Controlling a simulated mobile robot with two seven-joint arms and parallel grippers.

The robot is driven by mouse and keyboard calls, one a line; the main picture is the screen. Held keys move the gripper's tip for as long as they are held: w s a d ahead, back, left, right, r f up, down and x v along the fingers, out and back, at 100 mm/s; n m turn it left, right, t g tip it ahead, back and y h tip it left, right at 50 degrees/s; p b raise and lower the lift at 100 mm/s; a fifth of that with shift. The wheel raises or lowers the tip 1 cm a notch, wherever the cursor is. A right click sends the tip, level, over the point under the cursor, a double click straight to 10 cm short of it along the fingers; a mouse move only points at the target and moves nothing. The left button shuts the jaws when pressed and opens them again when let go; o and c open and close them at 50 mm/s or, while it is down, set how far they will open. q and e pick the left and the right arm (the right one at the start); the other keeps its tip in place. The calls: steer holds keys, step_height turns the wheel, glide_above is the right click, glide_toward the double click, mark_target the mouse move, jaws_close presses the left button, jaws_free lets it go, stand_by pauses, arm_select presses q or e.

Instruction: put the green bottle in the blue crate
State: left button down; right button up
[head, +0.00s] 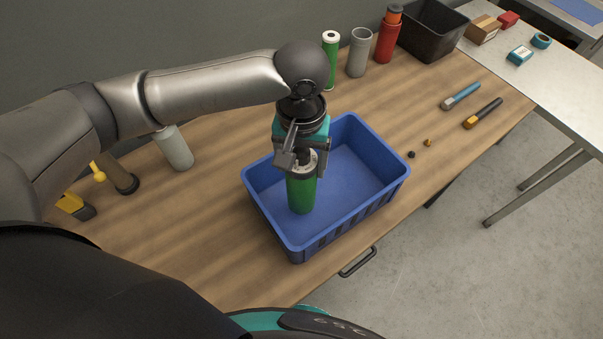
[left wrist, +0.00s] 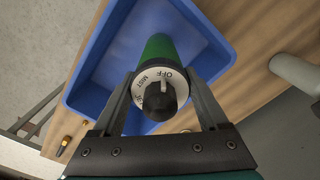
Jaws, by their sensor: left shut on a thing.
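My left gripper (head: 301,160) points down and is shut on a green bottle (head: 301,195) with a white dial top and black knob. The bottle stands upright inside the walls of the blue crate (head: 352,222), at its left side. I cannot tell whether its base touches the crate floor. In the left wrist view, my left gripper's fingers (left wrist: 160,88) clasp the dial top of the bottle (left wrist: 158,48), marked OFF and MIST, with the crate (left wrist: 105,70) beyond. My right gripper is not in view.
Another green cylinder with a white top (head: 331,60), a grey cylinder (head: 358,54), a red bottle (head: 388,38) and a black bin (head: 432,32) stand at the back. A pale cylinder (head: 174,148) stands left of the crate. Two handled tools (head: 460,97) lie right. The crate's right half is empty.

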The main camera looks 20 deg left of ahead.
mark_target(302, 150)
arm_select(q)
step_height(302, 150, down, 4)
steer(key=shift+f, duration=0.1)
stand_by(0.4)
jaws_free()
step_height(302, 150, up, 12)
steer(key=shift+r+p, duration=0.1)
steer(key=shift+p, duration=0.4)
